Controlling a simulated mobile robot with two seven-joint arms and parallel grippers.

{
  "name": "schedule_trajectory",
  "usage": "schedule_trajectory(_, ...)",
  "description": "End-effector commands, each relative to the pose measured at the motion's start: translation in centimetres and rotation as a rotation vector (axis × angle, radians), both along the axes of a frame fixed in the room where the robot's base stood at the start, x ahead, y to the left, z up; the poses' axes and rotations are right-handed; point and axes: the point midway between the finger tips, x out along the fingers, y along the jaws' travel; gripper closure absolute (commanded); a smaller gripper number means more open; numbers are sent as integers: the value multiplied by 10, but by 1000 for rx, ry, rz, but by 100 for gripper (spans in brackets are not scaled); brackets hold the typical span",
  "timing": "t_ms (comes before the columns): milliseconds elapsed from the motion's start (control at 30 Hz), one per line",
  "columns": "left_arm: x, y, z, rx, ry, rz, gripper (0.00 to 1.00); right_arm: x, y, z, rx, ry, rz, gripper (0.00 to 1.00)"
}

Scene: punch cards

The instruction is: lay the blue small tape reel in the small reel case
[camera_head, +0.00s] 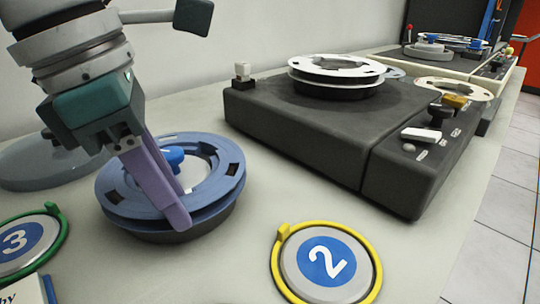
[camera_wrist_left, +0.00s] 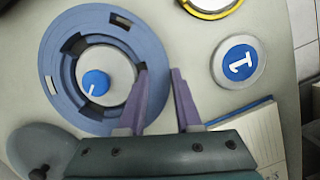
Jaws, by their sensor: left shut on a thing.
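The blue small tape reel (camera_head: 215,195) has two flanges with dark slots; it also shows in the left wrist view (camera_wrist_left: 60,50). It lies level around a pale hub with a blue knob (camera_wrist_left: 95,83), over a dark round base (camera_head: 195,230) that looks like the small reel case. I cannot tell whether the reel rests on the base or hangs just above it. My left gripper (camera_head: 182,200) is shut on the reel's near right rim, its purple fingers pointing down; they also show in the wrist view (camera_wrist_left: 163,95). My right gripper is in neither view.
A grey round lid-like disc (camera_head: 45,160) lies at left. Number discs 3 (camera_head: 20,246) and 2 (camera_head: 325,262) lie in front, and disc 1 (camera_wrist_left: 240,62) shows in the wrist view. A dark tape machine (camera_head: 310,120) with a white reel (camera_head: 335,68) stands right.

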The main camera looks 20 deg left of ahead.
Motion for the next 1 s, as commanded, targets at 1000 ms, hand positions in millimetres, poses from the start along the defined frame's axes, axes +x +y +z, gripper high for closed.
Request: schedule_trajectory(1000, 0, 0, 54, 1, -2, 0, 100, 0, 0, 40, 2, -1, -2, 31)
